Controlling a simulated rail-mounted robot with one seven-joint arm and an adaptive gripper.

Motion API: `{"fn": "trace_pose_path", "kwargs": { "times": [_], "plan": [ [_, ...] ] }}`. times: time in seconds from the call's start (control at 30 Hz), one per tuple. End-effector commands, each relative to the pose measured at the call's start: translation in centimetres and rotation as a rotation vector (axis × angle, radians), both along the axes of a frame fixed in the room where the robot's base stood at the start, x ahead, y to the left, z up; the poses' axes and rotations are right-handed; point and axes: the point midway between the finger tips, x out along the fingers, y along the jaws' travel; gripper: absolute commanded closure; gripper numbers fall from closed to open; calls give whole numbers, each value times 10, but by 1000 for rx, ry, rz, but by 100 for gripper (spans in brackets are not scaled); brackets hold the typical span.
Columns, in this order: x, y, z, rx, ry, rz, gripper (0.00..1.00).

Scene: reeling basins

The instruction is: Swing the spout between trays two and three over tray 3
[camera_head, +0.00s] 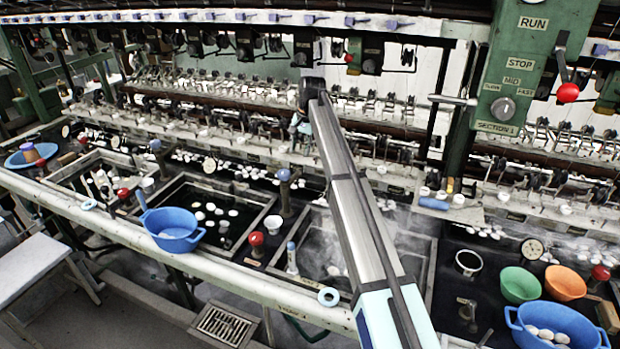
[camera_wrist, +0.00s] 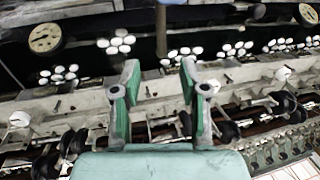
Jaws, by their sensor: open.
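Dark basins are set in the bench. The third from the left, tray 3 (camera_head: 424,262), is partly covered by my arm. The second, tray 2 (camera_head: 262,207), holds white cocoons in dark water. Between them stands a blue-knobbed post, seemingly the spout (camera_head: 285,186); which way it points is unclear. My gripper (camera_head: 300,128) is beyond the knob, near the machine's back ledge, small and partly hidden. In the wrist view my gripper (camera_wrist: 160,72) has its green fingers apart with nothing between them. A dark upright post (camera_wrist: 161,30) shows beyond the fingertips; I cannot tell whether it is this spout.
A blue colander (camera_head: 172,236) stands on the front rail by tray 2. Red-knobbed valves (camera_head: 256,240) stand along the bench. The control box (camera_head: 525,75) hangs at upper right. Reeling parts and ledge fittings (camera_wrist: 230,75) lie close around the fingers.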

Motion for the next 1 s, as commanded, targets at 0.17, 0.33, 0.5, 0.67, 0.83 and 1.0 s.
{"fn": "trace_pose_path", "kwargs": {
  "times": [0.17,0.33,0.5,0.67,0.83,1.0],
  "plan": [
    [0,3,-12,-1,1,0,57],
    [2,7,-37,-1,3,0,57],
    [4,13,-68,-1,3,1,57],
    [5,18,-93,-1,3,0,57],
    [7,21,-110,-1,1,1,57],
    [7,22,-116,0,0,1,57]
  ]
}}
